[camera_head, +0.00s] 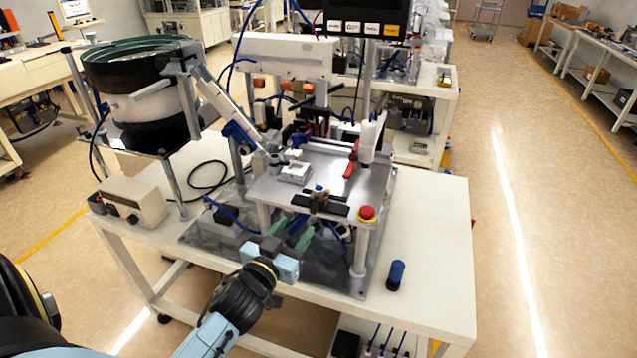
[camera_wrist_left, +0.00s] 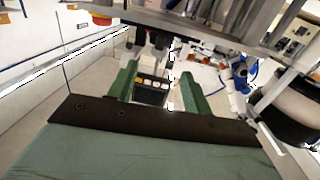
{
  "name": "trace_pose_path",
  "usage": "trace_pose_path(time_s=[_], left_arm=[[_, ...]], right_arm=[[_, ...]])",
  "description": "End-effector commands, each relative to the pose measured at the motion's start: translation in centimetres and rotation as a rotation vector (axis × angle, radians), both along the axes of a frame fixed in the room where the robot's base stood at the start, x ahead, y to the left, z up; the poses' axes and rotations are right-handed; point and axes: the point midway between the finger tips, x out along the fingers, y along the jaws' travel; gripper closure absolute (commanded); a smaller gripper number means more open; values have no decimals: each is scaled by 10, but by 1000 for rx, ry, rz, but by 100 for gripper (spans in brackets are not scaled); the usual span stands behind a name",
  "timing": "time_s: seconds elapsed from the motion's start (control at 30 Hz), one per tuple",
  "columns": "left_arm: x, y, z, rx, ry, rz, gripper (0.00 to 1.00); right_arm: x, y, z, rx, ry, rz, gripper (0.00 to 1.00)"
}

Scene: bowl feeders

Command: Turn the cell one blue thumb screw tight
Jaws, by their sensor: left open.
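A small blue part (camera_head: 238,130), which may be the thumb screw, sits on the slanted feeder chute behind the metal plate; I cannot make out its exact shape. A blue part by the chute also shows in the left wrist view (camera_wrist_left: 240,75). My left gripper (camera_head: 288,234) is in front of the cell, low by the front edge of the raised plate. Its two green fingers are apart with nothing between them, as the left wrist view also shows (camera_wrist_left: 160,88). It is well short of the blue part. My right gripper is not in view.
The raised metal plate (camera_head: 270,190) on posts stands over the cell base. A red stop button (camera_head: 367,213) is at its front right corner. The bowl feeder (camera_head: 140,85) stands left. A dark blue cylinder (camera_head: 396,275) stands on the white table (camera_head: 440,240), whose right side is otherwise clear.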

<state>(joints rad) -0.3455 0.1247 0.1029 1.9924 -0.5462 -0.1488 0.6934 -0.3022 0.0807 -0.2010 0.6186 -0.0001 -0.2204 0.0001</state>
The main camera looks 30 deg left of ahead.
Motion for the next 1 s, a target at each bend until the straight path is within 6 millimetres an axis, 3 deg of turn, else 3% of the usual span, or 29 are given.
trace_pose_path(time_s=[0.03,0.13,0.27,0.7,1.0], left_arm=[[0,1,10,1,-18,1,50],[6,2,17,3,-32,1,50],[22,4,17,2,-32,2,50],[106,16,16,2,-30,1,50],[131,19,15,1,-28,0,50]], right_arm=[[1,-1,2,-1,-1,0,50],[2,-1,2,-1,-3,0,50],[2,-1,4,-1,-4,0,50],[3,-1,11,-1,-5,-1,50],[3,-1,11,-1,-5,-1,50]])
